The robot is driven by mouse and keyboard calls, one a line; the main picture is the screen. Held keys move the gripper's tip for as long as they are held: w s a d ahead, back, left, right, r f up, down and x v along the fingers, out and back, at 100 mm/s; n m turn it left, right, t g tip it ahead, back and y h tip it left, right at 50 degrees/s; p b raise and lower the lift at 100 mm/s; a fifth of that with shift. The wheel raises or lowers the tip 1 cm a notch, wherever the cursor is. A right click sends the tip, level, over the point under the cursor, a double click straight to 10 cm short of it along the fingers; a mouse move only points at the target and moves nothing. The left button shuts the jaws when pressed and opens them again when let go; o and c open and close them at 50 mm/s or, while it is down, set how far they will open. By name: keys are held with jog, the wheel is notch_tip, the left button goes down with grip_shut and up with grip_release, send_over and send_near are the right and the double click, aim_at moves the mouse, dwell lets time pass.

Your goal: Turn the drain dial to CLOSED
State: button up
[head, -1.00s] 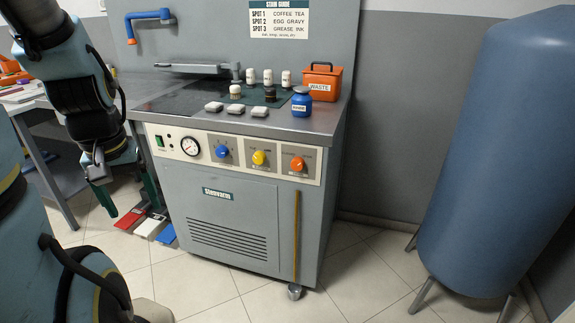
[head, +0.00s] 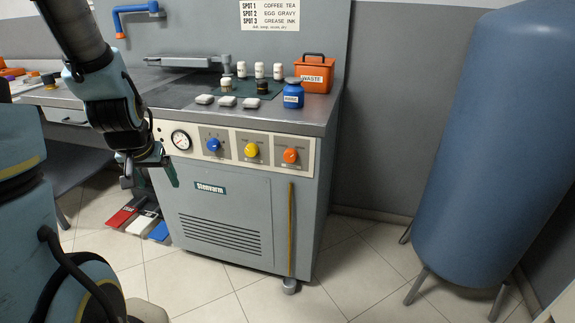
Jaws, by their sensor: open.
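The front panel (head: 232,146) of the grey cabinet carries a blue dial (head: 213,144), a yellow dial (head: 251,149) and an orange dial (head: 290,155), left to right. The lettering around them is too small to read, so I cannot tell which is the drain dial or where each points. My gripper (head: 148,175) is open and empty. In the picture it hangs low at the cabinet's left front edge, left of and below the blue dial, apart from all the dials.
A round gauge (head: 180,140) sits left of the dials. A yellow rod (head: 290,230) stands upright at the cabinet front. A large blue tank (head: 490,150) stands right.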

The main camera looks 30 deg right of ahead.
jog(key=w+d+f+m+t+h+b, duration=0.1)
jog(key=w+d+f+m+t, duration=0.15)
jog(key=w+d, duration=0.2)
jog(key=w+d+f+m+t+h+b, duration=0.1)
jog(key=w+d+f+m+b, duration=0.1)
jog(key=w+d+f, duration=0.3)
jog(key=m+t+h+b, duration=0.3)
jog(key=m+h+b, duration=0.1)
jog(key=m+h, duration=0.65)
send_near(289, 158)
jog(key=p+x, duration=0.2)
jog(key=x, duration=0.6)
jog(key=shift+d, duration=0.15)
grip_shut()
